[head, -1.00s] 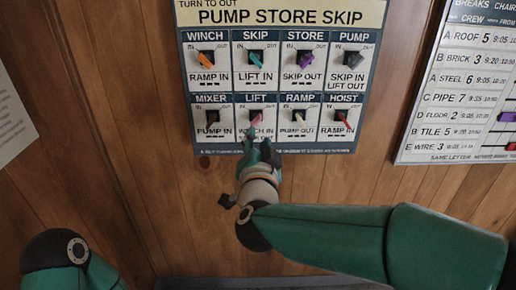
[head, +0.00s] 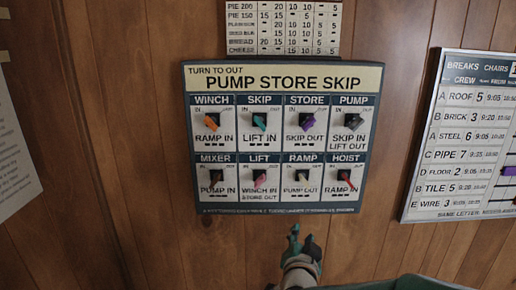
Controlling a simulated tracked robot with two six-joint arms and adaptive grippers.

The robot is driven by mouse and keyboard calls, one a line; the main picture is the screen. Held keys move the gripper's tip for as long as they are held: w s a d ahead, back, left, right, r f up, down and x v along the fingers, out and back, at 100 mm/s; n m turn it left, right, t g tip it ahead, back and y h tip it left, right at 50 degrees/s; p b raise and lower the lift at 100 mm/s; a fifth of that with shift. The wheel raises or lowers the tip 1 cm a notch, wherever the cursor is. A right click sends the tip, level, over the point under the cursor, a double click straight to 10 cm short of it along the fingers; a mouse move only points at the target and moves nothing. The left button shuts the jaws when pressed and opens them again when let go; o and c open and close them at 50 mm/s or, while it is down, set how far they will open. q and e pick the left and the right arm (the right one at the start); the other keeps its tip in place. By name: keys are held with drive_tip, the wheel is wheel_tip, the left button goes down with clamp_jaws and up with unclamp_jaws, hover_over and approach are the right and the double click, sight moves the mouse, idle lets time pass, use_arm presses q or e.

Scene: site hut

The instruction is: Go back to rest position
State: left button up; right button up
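The switch board (head: 284,68) headed "PUMP STORE SKIP" hangs on the wall in the middle of the head view. Its top row has an orange winch knob (head: 210,123), a teal skip knob (head: 260,122), a purple store knob (head: 305,122) and a dark pump knob (head: 352,121). Below are a dark mixer knob (head: 216,177), a pink lift knob (head: 260,180), a pale ramp knob (head: 303,176) and a red hoist knob (head: 347,180). My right gripper (head: 302,237) is below the board, apart from it, empty, with its fingertips spread. My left gripper is out of view.
A breaks chart (head: 466,140) hangs on the wall at the right. A number table (head: 284,28) is above the board, and a paper sheet (head: 12,160) is at the left edge. The wooden wall below the board is bare.

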drive_tip(key=s+d+f+n+g+y, duration=0.1)
drive_tip(key=s+d+f+g, duration=0.15)
drive_tip(key=f, duration=0.75)
drive_tip(key=s+d+f+n+g, duration=0.15)
drive_tip(key=s+d+f, duration=0.25)
drive_tip(key=f, duration=0.6)
drive_tip(key=s+d+f+n+g+y, duration=0.1)
drive_tip(key=s+d+f+g, duration=0.2)
drive_tip(key=f, duration=0.7)
drive_tip(key=s+a+f+n+g+y, duration=0.1)
drive_tip(key=s+a+f+g+y, duration=0.15)
drive_tip(key=s, duration=0.45)
drive_tip(key=s+a+f+n+g+y, duration=0.1)
drive_tip(key=s+a+f+g, duration=0.25)
drive_tip(key=s, duration=0.35)
drive_tip(key=s+a+f+n+g+y, duration=0.1)
drive_tip(key=s+a+f+n+g, duration=0.1)
drive_tip(key=s+f, duration=0.35)
wheel_tip(320, 180, up, 13)
drive_tip(key=s+p, duration=0.2)
drive_tip(key=p, duration=1)
drive_tip(key=shift+s+r, duration=0.15)
drive_tip(key=shift+s, duration=0.05)
drive_tip(key=shift+d+y, duration=0.1)
drive_tip(key=shift+y, duration=0.15)
